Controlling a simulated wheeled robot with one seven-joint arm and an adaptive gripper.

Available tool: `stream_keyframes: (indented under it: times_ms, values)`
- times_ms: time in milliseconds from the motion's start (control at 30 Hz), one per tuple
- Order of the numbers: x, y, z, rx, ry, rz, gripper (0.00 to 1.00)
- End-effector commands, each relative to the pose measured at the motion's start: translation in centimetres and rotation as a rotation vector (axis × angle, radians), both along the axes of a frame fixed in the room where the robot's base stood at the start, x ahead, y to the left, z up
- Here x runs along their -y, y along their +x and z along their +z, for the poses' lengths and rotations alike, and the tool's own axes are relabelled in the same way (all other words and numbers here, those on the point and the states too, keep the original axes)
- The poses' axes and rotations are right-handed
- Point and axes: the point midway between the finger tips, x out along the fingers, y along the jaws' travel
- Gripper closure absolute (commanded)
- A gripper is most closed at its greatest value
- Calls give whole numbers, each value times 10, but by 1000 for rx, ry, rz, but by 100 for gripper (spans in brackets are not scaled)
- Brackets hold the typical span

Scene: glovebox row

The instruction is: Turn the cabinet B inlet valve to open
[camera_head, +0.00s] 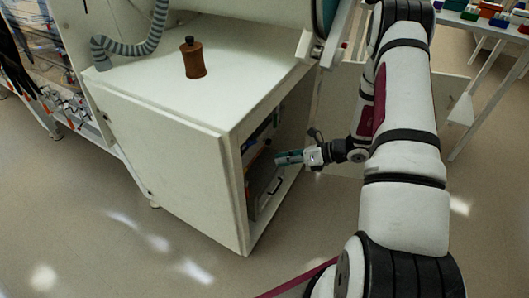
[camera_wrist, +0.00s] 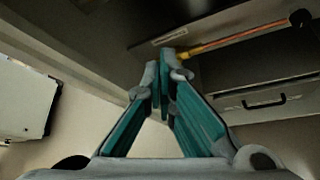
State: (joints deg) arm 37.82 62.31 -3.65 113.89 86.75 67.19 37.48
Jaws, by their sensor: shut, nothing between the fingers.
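My gripper (camera_head: 283,158) is at the open side of a white cabinet (camera_head: 170,150). Its teal fingers are shut with nothing between them; the closed tips also show in the wrist view (camera_wrist: 167,62). In the wrist view, an orange rod (camera_wrist: 245,37) with a yellow end and a dark knob lies beyond the tips, to the upper right. Its yellow end appears close to the fingertips; I cannot tell whether they touch. I cannot make out an inlet valve or a letter B label in either view.
A brown bottle (camera_head: 194,60) and a grey striped hose (camera_head: 135,48) are on the cabinet top. A table with coloured bins (camera_head: 487,10) stands at upper right. Floor at the lower left is clear.

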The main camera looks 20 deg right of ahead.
Motion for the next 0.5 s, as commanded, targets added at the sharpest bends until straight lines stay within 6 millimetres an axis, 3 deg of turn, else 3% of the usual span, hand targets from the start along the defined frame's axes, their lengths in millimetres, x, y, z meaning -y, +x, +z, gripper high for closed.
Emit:
stream_keyframes:
  times_ms: [500]
  values:
    - [-63,48,-41,-1,-1,5,100]
